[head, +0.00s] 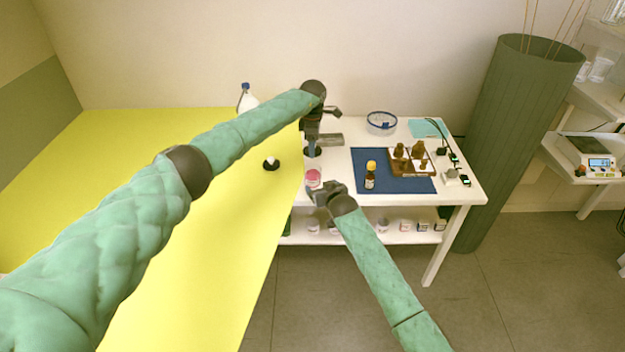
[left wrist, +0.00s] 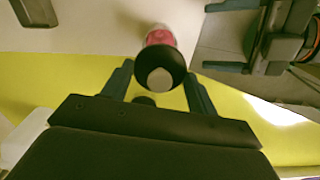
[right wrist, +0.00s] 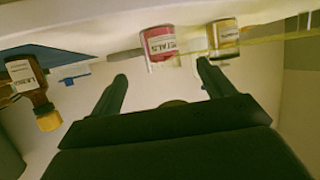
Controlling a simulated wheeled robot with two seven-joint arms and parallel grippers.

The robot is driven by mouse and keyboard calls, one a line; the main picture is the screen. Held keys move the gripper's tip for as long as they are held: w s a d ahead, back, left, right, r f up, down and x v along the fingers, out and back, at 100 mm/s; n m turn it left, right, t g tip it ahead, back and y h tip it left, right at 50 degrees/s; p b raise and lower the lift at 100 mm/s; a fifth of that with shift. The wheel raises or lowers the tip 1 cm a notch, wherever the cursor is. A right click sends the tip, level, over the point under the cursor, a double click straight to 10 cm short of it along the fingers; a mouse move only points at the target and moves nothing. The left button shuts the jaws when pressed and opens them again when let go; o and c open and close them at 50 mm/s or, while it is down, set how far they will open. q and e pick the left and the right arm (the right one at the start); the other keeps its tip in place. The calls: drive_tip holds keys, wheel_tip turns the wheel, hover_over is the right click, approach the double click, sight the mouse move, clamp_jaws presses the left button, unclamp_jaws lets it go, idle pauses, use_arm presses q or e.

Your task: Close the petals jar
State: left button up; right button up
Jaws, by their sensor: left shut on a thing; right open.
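The petals jar (head: 313,178), with pink contents, stands uncapped on the white table near its front left corner. Its label shows in the right wrist view (right wrist: 160,43), which is upside down. My left gripper (head: 312,143) is shut on a round black lid (left wrist: 158,66) with a pale centre. In the left wrist view the lid partly covers the pink jar (left wrist: 160,36) beyond it. In the head view the lid appears just behind the jar; its exact height above it cannot be told. My right gripper (head: 325,193) is open and empty, in front of the jar.
An amber bottle with a yellow cap (head: 370,176) stands on the blue mat (head: 408,185), near a wooden tray (head: 432,168) of brown bottles. A glass bowl (head: 381,121) is behind. A black-and-white round item (head: 271,164) lies on the yellow surface (head: 215,240) at left.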

sight(312, 177)
drive_tip(key=x, duration=1.1)
drive_tip(key=shift+w+a+f, duration=0.15)
drive_tip(key=shift+w, duration=0.2)
drive_tip(key=c, duration=1.5)
use_arm(q)
drive_tip(key=shift+f, duration=2.35)
